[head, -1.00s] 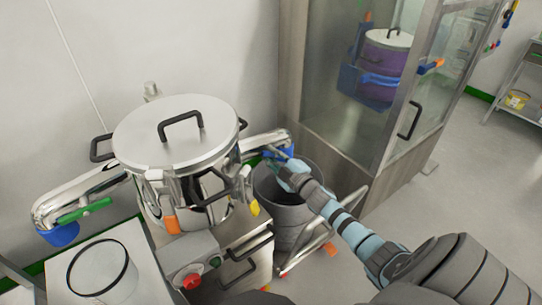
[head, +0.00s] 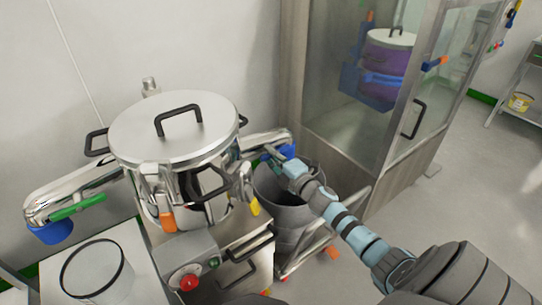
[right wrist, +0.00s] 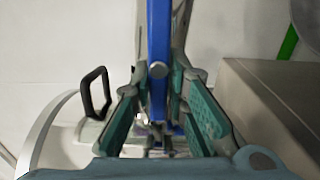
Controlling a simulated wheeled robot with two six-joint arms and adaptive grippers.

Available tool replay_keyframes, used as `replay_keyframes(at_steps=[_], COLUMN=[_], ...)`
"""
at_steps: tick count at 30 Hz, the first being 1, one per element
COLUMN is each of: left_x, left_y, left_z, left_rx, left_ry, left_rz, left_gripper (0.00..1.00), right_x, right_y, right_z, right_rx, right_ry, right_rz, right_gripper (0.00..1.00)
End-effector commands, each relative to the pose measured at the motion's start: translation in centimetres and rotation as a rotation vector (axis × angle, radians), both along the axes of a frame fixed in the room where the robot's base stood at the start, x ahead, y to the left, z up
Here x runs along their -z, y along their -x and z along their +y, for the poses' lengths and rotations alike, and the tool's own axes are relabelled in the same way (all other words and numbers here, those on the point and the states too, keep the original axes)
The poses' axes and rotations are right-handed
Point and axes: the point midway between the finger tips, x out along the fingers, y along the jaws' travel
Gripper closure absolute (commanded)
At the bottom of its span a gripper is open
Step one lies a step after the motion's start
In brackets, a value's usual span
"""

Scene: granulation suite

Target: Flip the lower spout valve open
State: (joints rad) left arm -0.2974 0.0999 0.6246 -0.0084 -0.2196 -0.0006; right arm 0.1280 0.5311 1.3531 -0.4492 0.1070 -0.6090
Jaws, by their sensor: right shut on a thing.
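A steel vessel (head: 172,135) with a lid and black handles stands left of centre in the head view. A steel spout (head: 262,139) runs from its right side and has a blue end (head: 280,150). My right gripper (head: 278,161) is at this end. In the right wrist view, a blue valve bar (right wrist: 158,35) with a grey bolt passes between the teal fingers of my right gripper (right wrist: 160,118), which is shut on it. The exact finger contact is partly hidden. My left gripper is out of view.
Another spout (head: 75,187) on the left has a green lever (head: 77,207) and a blue end. A grey bin (head: 283,212) stands below my right gripper. A glass cabinet (head: 335,110) is behind it. A red button (head: 189,282) sits on a grey box in front.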

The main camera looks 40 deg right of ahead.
Motion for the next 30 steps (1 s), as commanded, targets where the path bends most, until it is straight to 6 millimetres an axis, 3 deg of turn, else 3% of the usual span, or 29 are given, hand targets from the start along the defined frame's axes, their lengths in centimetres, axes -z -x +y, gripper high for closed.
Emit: replay_keyframes(at_steps=[11, 12, 15, 25, 30], left_x=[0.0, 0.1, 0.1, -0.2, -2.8], left_y=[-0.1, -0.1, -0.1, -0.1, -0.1], left_z=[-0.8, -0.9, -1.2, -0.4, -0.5], left_rx=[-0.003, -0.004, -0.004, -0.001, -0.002], left_ry=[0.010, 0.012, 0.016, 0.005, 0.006], left_rz=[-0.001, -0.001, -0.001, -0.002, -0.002], left_gripper=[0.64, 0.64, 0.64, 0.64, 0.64], right_x=[-0.3, -0.3, -0.2, -0.2, -1.3], right_y=[-0.1, -0.1, 0.0, 0.0, 0.0], right_z=[0.0, 0.0, 0.0, 0.0, -0.1], right_rx=[-0.001, -0.001, -0.001, 0.000, 0.002], right_ry=[0.007, 0.007, 0.006, -0.024, -0.372], right_rz=[-0.005, -0.005, -0.004, -0.002, -0.007], right_gripper=[1.00, 0.79, 0.64, 0.64, 0.64])
